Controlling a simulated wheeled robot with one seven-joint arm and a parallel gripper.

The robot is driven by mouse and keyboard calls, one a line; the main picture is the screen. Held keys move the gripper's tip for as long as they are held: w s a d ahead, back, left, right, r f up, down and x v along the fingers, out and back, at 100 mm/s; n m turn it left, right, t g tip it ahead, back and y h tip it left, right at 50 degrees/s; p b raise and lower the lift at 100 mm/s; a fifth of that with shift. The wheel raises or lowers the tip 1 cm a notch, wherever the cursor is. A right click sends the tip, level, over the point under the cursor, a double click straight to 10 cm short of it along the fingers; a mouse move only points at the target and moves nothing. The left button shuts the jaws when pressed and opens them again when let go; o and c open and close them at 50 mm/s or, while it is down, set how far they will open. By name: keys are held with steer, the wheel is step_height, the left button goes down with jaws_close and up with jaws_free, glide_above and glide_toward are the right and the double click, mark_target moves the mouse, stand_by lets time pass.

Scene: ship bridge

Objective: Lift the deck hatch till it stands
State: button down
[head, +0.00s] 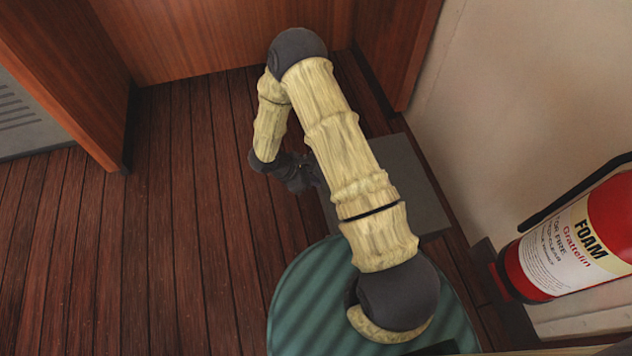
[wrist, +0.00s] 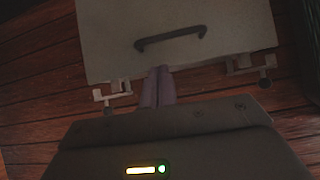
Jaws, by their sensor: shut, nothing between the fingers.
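The deck hatch (head: 425,190) is a flat grey panel in the dark plank floor, by the pale wall. My arm covers part of it in the head view. In the wrist view the hatch (wrist: 220,55) has a dark bar handle (wrist: 171,38) across it, and light brackets with dark knobs (wrist: 112,92) at its near edge. It looks flat or nearly so; I cannot tell if it is raised. My gripper (wrist: 160,72) is shut and empty, its fingertips over the bracketed edge, short of the handle. In the head view my gripper (head: 302,180) is at the hatch's left side, partly hidden.
A red foam fire extinguisher (head: 580,240) is at the right, by the pale wall (head: 530,90). Reddish wood panels (head: 225,35) close off the far side. A grey louvred panel (head: 20,115) is at the far left. The plank floor (head: 190,230) on the left is clear.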

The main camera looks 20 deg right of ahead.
steer(key=b+x, duration=0.4)
steer(key=x, duration=0.4)
steer(key=shift+f, duration=0.15)
steer(key=shift+d, duration=0.15)
